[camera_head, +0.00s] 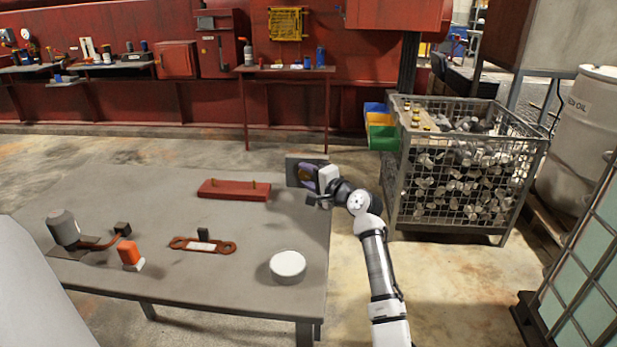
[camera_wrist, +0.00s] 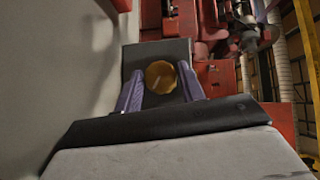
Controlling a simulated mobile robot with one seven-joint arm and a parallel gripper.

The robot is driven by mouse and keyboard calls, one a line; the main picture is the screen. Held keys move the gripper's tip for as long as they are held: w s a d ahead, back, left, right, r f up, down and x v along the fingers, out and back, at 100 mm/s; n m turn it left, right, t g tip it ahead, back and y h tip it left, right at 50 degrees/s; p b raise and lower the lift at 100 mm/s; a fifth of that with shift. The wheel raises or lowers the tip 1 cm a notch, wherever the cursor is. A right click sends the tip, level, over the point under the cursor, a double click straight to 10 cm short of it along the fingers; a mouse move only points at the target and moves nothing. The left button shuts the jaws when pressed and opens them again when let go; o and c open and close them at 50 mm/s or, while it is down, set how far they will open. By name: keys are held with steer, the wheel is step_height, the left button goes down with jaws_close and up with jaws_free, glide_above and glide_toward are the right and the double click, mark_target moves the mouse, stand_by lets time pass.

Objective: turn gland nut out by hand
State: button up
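The gland nut (camera_wrist: 160,77) is a brass-coloured, many-sided ring with a darker middle, set against an upright dark grey plate (camera_wrist: 160,50). In the head view the plate (camera_head: 292,170) stands at the far right corner of the workbench. My gripper (camera_head: 307,173) reaches the plate from the right, and the nut is hidden there. In the wrist view my gripper (camera_wrist: 161,82) has one purple finger on each side of the nut, very close to it. I cannot tell whether the fingers touch the nut.
The grey workbench (camera_head: 180,275) carries a red block with pins (camera_head: 234,190), a rust-brown link bar (camera_head: 190,245), a round white-topped tin (camera_head: 287,266), an orange-and-white item (camera_head: 130,256) and a grey cylinder (camera_head: 63,228). A wire cage of metal parts (camera_head: 455,185) stands right of my arm.

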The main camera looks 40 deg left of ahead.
steer(key=c, duration=0.6)
steer(key=shift+r+p, duration=0.15)
steer(key=shift+p, duration=0.25)
